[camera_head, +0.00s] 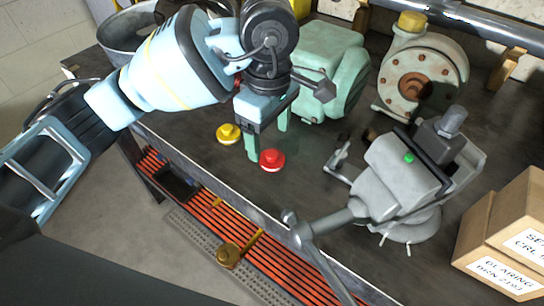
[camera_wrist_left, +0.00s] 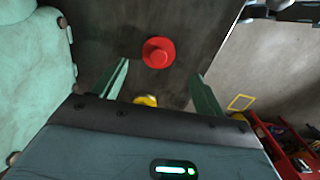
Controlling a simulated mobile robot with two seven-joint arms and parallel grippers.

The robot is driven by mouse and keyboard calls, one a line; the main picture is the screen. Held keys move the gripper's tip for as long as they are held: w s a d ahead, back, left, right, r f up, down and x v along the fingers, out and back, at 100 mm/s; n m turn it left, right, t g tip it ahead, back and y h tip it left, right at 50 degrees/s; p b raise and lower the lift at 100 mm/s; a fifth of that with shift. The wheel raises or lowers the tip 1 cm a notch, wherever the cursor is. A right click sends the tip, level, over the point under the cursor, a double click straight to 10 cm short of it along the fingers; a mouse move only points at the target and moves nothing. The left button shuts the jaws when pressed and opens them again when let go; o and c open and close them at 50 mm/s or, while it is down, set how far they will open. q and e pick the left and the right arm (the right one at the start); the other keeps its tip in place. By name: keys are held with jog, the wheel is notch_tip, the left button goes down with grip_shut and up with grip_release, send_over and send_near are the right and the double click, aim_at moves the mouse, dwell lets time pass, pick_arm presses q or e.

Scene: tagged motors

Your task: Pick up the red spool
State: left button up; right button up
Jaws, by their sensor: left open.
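The red spool (camera_head: 271,160) stands on the dark workbench near its front edge, with a white band low on its side. In the left wrist view the red spool (camera_wrist_left: 158,53) shows beyond and between the fingertips. My left gripper (camera_head: 267,137) is open and empty, its green fingers pointing down, close to the red spool but apart from it. Its two fingers also show in the left wrist view (camera_wrist_left: 161,78). My right gripper is not in view.
A yellow spool (camera_head: 228,133) stands left of the red one. A grey vise (camera_head: 400,178) is to the right, a green motor (camera_head: 322,70) and a round pump (camera_head: 420,80) behind. Cardboard boxes (camera_head: 508,240) sit at far right. Bare bench (camera_head: 300,180) lies right of the red spool.

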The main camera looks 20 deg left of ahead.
aim_at(272, 154)
pick_arm(q)
jog(key=f, duration=0.5)
jog(key=shift+w+d, duration=0.1)
jog(key=shift+d, duration=0.1)
jog(key=c, duration=0.9)
